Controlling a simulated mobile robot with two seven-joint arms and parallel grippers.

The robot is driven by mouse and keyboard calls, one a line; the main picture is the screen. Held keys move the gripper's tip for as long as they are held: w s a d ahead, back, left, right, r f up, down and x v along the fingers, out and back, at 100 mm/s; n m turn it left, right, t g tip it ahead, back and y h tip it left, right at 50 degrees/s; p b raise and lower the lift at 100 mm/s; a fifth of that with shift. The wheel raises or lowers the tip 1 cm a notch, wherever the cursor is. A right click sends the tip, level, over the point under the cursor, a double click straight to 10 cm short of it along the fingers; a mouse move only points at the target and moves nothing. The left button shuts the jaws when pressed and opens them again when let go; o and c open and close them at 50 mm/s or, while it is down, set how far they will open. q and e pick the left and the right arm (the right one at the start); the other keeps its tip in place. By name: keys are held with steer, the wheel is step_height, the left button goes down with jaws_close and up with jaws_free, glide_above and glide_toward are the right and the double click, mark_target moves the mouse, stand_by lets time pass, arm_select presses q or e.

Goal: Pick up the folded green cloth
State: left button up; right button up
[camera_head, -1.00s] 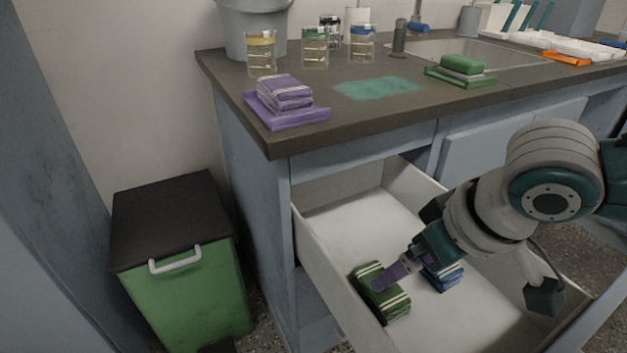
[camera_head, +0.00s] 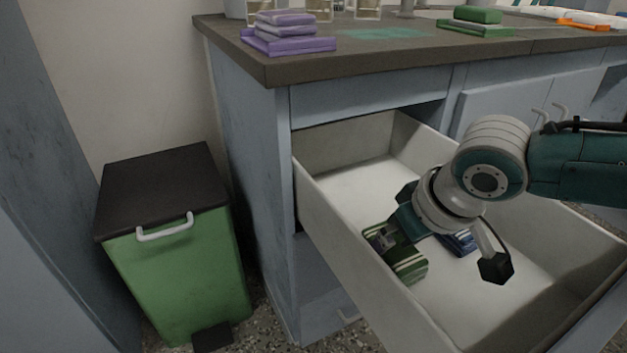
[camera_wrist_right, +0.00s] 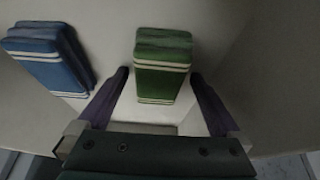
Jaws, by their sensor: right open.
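The folded green cloth (camera_head: 407,262) with pale stripes lies in the open drawer, near its left wall. It also shows in the right wrist view (camera_wrist_right: 163,66), upper middle. My right gripper (camera_head: 382,238) is down in the drawer at the cloth. In the wrist view its two purple fingers (camera_wrist_right: 160,88) are spread, one on each side of the cloth's near end, with gaps visible. In the head view the arm and gripper cover part of the cloth. My left gripper is not in view.
A folded blue cloth (camera_head: 461,243) lies beside the green one, also in the wrist view (camera_wrist_right: 50,58). The drawer's left wall (camera_head: 335,225) is close to the green cloth. A green bin (camera_head: 180,270) stands left. Folded purple cloths (camera_head: 286,25) sit on the counter (camera_head: 300,68).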

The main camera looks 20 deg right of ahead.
steer(key=shift+f, duration=0.15)
stand_by(0.4)
steer(key=c, duration=1.4)
